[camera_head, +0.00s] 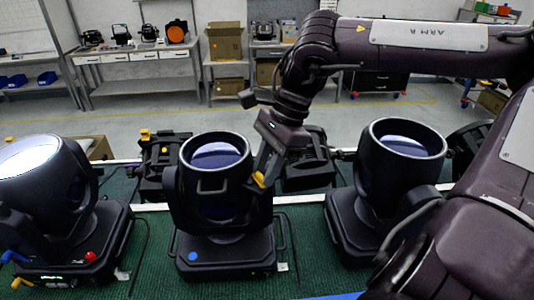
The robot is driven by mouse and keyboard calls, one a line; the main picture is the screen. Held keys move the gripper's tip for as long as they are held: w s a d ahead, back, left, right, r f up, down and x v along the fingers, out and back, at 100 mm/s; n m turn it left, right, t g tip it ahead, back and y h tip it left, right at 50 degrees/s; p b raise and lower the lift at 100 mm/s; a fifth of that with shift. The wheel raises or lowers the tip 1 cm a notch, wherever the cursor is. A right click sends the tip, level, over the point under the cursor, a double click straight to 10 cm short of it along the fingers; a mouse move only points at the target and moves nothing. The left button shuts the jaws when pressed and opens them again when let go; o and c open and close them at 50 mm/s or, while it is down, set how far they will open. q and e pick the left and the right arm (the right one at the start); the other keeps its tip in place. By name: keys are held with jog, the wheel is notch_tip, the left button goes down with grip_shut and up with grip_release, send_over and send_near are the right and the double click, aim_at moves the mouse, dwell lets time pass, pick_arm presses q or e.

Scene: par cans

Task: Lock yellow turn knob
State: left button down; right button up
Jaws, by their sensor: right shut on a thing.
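The middle moving-head light (222,190) is a black fixture with its lens tilted up, on a base with a blue dot (192,256). A yellow turn knob (258,180) is on the right side of its yoke. My right arm comes in from the right, and my right gripper (261,168) points down at that knob. Its fingers are shut on the knob and partly hide it. Whether the knob is turned to locked cannot be told. My left gripper is not in view.
Another light (35,195) with a red dot stands at left, and a third (393,165) at right, partly behind my arm. More black fixtures (165,160) stand behind. Green mat (310,240) shows between the bases. Workbenches (135,70) line the far wall.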

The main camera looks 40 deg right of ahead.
jog(key=n, duration=0.1)
jog(key=n+g+p, duration=0.1)
jog(key=shift+w+d+r+n, duration=0.1)
jog(key=shift+w+r+n, duration=0.1)
jog(key=shift+n, duration=0.2)
jog(key=shift+w+f+n+g+p, duration=0.15)
jog(key=shift+n+g+p, duration=0.55)
jog(key=shift+n, duration=0.9)
jog(key=o, duration=1)
